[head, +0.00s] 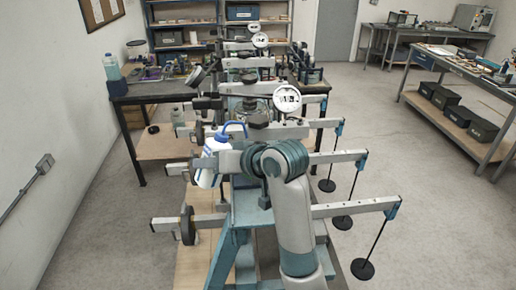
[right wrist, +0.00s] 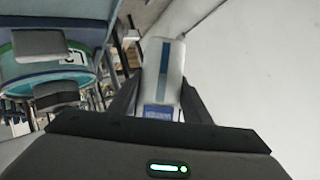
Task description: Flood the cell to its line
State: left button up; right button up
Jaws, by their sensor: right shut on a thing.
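A white wash bottle with a blue top and spout (head: 207,177) is held left of my right arm in the head view. In the right wrist view my right gripper (right wrist: 158,100) is shut on the bottle (right wrist: 163,65), whose side has a blue stripe and label. A round part with a green-blue rim (right wrist: 50,72), which looks like a cell, sits to its left, partly covered by grey blocks. In the head view my arm hides the nearest frame's middle. I cannot see a water line or level. My left gripper is out of view.
Several lever frames stand in a row, with beams (head: 352,206) and hanging weights (head: 362,268) reaching right. A dial gauge (head: 287,98) stands above one frame. A bench (head: 150,92) is behind left, another bench (head: 455,68) at right. The floor between is clear.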

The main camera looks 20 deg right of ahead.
aim_at(211, 147)
jog(key=shift+r, duration=0.1)
dwell(0.3)
jog(key=shift+r, duration=2.45)
